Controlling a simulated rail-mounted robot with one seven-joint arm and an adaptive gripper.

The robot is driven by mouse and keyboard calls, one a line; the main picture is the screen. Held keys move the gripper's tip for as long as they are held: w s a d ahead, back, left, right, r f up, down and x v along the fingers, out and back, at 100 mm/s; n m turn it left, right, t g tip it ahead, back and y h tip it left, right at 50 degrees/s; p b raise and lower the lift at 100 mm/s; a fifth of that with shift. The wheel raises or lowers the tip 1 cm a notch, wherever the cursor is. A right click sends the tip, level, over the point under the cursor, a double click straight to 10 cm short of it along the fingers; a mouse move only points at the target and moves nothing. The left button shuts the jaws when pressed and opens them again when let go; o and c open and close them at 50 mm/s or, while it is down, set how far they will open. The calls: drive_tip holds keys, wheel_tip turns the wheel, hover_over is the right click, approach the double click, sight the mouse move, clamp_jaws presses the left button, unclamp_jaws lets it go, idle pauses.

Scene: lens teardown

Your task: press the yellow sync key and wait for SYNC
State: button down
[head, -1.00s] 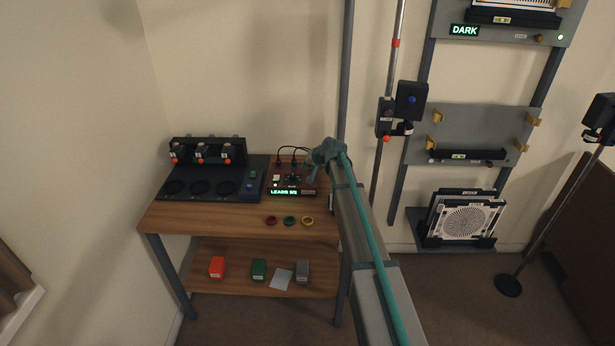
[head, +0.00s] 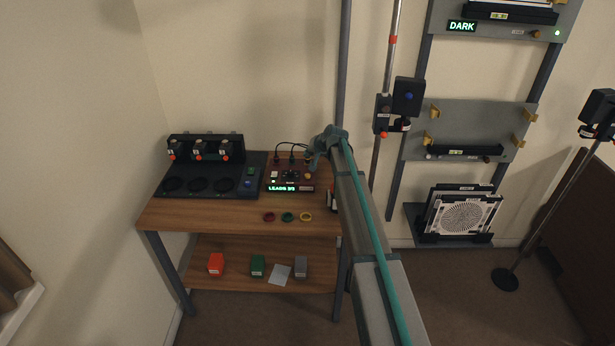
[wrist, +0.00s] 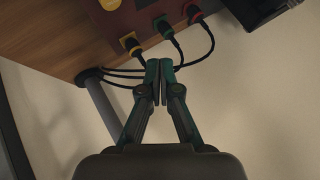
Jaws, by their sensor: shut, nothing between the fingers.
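The dark red box (head: 289,175) stands at the back right of the wooden table, with a green lit display (head: 290,188) that seems to read "LEADS 3/3". A yellow round key (head: 308,176) shows at its right side; what looks like the same key is cut by the top edge of the wrist view (wrist: 110,4). Yellow (wrist: 130,42), green (wrist: 163,25) and red (wrist: 193,13) plugs with black leads sit in the box. My gripper (wrist: 160,68) is shut and empty, apart from the key and close to the leads. In the head view my gripper (head: 314,160) hangs above the box's right side.
A dark station (head: 205,185) with round recesses fills the table's left. Black leads (wrist: 120,75) loop beside my gripper.

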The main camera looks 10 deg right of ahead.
drive_tip(key=b, duration=0.2)
hover_over(309, 176)
wheel_tip(309, 176, down, 7)
drive_tip(key=shift+w+r, duration=0.15)
drive_tip(key=shift+r, duration=0.05)
drive_tip(key=shift+f+b, duration=0.3)
drive_tip(key=shift+f, duration=0.2)
idle(0.9)
drive_tip(key=shift+f+b, duration=0.45)
drive_tip(key=shift+f+b, duration=0.4)
idle(0.6)
drive_tip(key=shift+r, duration=0.85)
drive_tip(key=shift+r, duration=0.15)
